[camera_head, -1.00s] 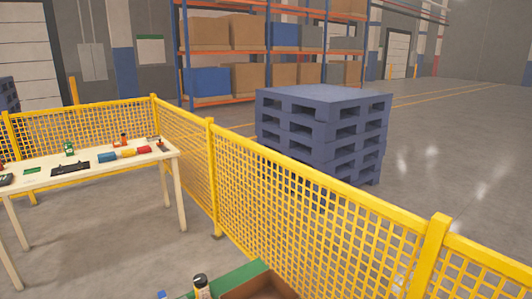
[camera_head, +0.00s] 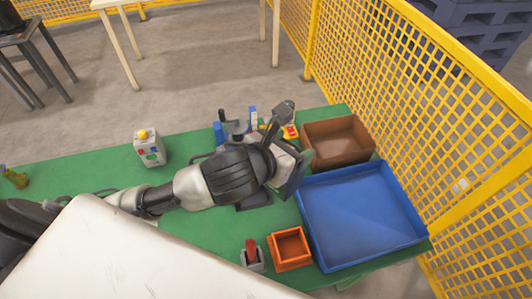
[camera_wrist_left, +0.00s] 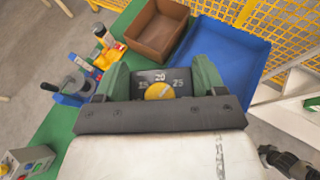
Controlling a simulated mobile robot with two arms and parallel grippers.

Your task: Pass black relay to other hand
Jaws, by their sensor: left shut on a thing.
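My left gripper (camera_head: 290,166) is over the right part of the green bench. In the left wrist view its two green-grey fingers (camera_wrist_left: 162,78) are shut on the black relay (camera_wrist_left: 161,91), which shows a yellow dial and white numbers on its face. In the head view the relay is largely hidden by the gripper, and I cannot make out its outline surely. My right gripper is not seen clearly in either view.
On the green bench (camera_head: 200,228) are a blue tray (camera_head: 412,230), brown bin (camera_head: 338,123), small orange bin (camera_head: 291,266), a grey box with red lever (camera_head: 252,259) and a white button box (camera_head: 150,150). Yellow mesh fence (camera_head: 450,105) stands right. A blue tool holder (camera_wrist_left: 72,98) stands left of the gripper.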

